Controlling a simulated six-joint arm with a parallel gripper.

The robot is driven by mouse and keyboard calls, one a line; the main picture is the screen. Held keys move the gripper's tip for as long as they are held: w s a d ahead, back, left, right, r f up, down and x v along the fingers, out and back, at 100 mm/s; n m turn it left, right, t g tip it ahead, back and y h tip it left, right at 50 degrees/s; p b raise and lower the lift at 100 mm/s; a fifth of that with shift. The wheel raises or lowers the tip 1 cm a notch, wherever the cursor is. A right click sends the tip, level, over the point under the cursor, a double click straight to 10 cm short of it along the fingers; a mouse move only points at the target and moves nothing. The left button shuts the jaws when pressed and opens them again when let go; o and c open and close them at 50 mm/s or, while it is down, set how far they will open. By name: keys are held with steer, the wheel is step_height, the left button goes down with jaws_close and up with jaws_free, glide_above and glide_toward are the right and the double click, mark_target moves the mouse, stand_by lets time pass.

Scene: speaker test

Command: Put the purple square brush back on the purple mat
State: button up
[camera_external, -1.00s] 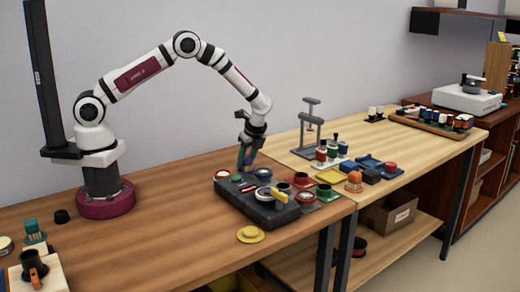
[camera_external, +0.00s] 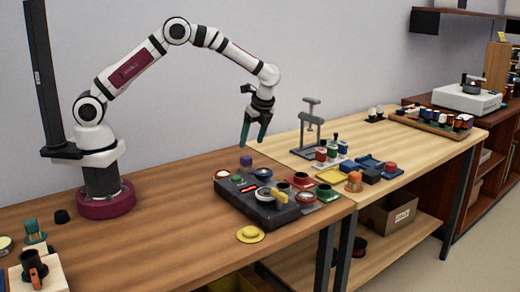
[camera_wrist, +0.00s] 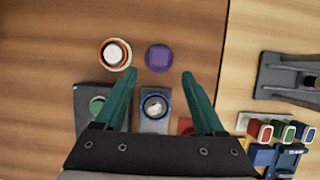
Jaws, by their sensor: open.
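The purple square brush (camera_external: 245,161) stands upright at the back of the dark device on the brown table. In the wrist view the brush (camera_wrist: 159,56) shows from above as a purple square on the darker purple mat (camera_wrist: 159,70), within its outline. In the external view the mat is too small to make out. My gripper (camera_external: 252,145) is raised above and slightly right of the brush, apart from it. Its teal fingers (camera_wrist: 158,78) are spread wide with nothing between them.
The dark device (camera_external: 262,203) with dials and knobs lies below my gripper. A red-and-white round piece (camera_wrist: 115,54) sits left of the brush. A grey stand (camera_external: 311,130) and several coloured blocks are to the right. The table's left middle (camera_external: 160,220) is clear.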

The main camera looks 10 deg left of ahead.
steer(key=w+a+r+n+g, duration=0.15)
steer(key=a+r+n, duration=0.45)
steer(key=a, duration=0.7)
steer(key=w+a+r+n+g, duration=0.15)
steer(key=a+r+n, duration=0.4)
steer(key=a, duration=0.75)
steer(key=s+a+n+h, duration=0.1)
steer(key=s+a+n, duration=0.9)
steer(key=s+a, duration=0.6)
steer(key=shift+w+r, duration=0.1)
steer(key=shift+c, duration=0.2)
